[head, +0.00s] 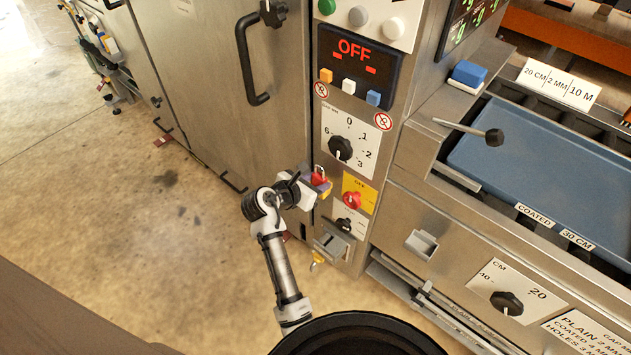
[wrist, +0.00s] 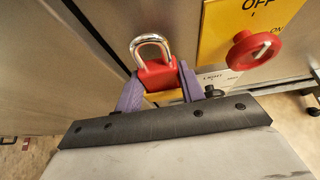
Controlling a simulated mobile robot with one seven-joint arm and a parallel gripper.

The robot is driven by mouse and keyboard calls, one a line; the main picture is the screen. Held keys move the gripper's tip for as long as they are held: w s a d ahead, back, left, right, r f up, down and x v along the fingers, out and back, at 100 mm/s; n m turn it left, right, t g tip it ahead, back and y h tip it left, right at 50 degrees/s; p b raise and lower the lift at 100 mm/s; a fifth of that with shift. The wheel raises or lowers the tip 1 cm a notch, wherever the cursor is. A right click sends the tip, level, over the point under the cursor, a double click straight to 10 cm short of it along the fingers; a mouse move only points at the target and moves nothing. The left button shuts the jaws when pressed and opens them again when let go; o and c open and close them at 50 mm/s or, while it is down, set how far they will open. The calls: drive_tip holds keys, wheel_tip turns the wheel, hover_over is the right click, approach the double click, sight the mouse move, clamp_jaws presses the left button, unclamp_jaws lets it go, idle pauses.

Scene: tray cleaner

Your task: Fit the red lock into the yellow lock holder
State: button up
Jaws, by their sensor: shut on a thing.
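The red lock (wrist: 158,76) has a silver shackle pointing up and sits between the purple fingers of my gripper (wrist: 161,72). The fingers are shut on its red body. In the head view the red lock (head: 318,177) and my gripper (head: 313,183) are at the steel cabinet front, left of the yellow OFF plate. A yellow piece (wrist: 160,97), probably the lock holder, shows just below the lock. It also shows in the head view (head: 325,191). My fingers and the lock hide most of it, so I cannot tell whether the lock touches or sits in it.
A red rotary switch (head: 351,199) on its yellow plate is close to the right of my gripper. A black knob (head: 344,224) is below it. The cabinet door's black handle (head: 248,60) is up and left. Open floor (head: 150,220) lies to the left.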

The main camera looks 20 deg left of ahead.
drive_tip(key=shift+f, duration=0.15)
drive_tip(key=o, duration=1)
drive_tip(key=shift+f, duration=0.2)
drive_tip(key=shift+o, duration=0.2)
drive_tip(key=shift+d, duration=0.15)
